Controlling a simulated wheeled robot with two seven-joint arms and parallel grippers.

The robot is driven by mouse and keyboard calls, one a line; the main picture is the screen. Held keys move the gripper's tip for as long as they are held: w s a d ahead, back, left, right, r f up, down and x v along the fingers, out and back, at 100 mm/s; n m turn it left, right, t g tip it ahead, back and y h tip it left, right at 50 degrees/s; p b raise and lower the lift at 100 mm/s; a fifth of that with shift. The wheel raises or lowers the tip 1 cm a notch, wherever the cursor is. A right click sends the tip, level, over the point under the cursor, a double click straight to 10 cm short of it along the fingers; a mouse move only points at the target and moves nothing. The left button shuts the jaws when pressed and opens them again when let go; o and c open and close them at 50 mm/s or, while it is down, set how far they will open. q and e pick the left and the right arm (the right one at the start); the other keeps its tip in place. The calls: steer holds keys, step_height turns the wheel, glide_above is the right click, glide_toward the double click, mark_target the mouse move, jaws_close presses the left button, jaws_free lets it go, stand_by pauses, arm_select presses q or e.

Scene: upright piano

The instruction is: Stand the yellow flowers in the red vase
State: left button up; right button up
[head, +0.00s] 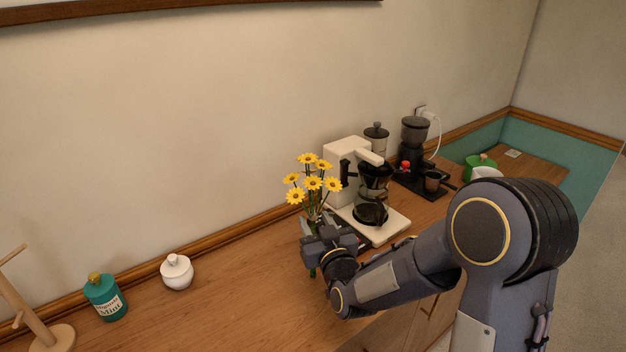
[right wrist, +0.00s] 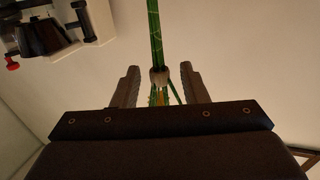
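The yellow flowers (head: 313,182) stand upright in the head view, a bunch of several yellow heads on green stems. My right gripper (head: 316,228) is at the stems, below the heads. In the right wrist view its two fingers (right wrist: 160,86) stand on either side of the tied stems (right wrist: 155,35), with a narrow gap showing on each side. I cannot tell whether the fingers grip the bunch. The stem ends show below the gripper in the head view, close over or on the counter. No red vase is visible. My left gripper is out of view.
A white coffee maker (head: 345,160) with a glass pot stands just right of the flowers on the wooden counter (head: 235,300). A black grinder (head: 413,140) is beyond it. A white sugar pot (head: 177,272), teal jar (head: 105,298) and wooden stand (head: 22,305) are at left. The front middle is clear.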

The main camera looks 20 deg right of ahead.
steer(key=shift+w+a, duration=0.1)
steer(key=shift+w, duration=1.1)
jaws_close()
steer(key=shift+r, duration=0.15)
